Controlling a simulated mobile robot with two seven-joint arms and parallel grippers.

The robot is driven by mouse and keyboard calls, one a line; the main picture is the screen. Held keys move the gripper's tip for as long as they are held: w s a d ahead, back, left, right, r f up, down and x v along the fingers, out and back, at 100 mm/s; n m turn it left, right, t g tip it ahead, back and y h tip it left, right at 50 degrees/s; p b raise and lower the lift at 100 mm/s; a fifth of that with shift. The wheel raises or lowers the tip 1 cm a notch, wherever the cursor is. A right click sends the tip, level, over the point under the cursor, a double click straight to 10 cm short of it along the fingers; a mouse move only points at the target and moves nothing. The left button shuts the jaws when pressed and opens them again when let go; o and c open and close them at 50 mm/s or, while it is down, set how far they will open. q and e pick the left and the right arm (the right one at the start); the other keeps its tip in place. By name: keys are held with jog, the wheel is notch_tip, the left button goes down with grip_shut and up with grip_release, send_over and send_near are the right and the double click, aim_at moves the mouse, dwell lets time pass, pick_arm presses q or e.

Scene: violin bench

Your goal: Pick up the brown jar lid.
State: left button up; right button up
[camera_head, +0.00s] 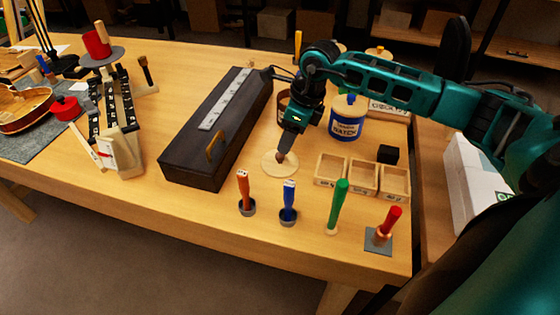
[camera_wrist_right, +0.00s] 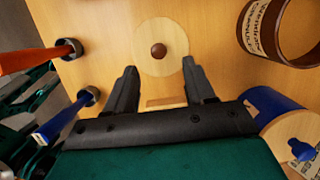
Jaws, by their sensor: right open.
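The jar lid is a pale round disc (camera_head: 270,168) with a brown knob, lying flat on the bench. It also shows in the right wrist view (camera_wrist_right: 145,65), with the knob near its centre. My right gripper (camera_head: 287,147) points down over the lid. In the wrist view its two fingers (camera_wrist_right: 160,75) are apart with nothing between them, and the knob appears just beyond the fingertips. The open brown jar (camera_wrist_right: 255,35) stands beside it; in the head view it is partly hidden behind my gripper. My left gripper is not in view.
A long dark case (camera_head: 185,145) lies left of the lid. A blue jar (camera_head: 347,125) with its lid on and a wooden three-part tray (camera_head: 362,190) are to the right. Several upright tools, including an orange-handled one (camera_head: 243,185) and a blue one (camera_head: 289,195), stand in front.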

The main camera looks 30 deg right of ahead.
aim_at(280, 155)
jog(key=x, duration=0.6)
jog(key=shift+a, duration=0.15)
jog(key=shift+r, duration=0.1)
grip_shut()
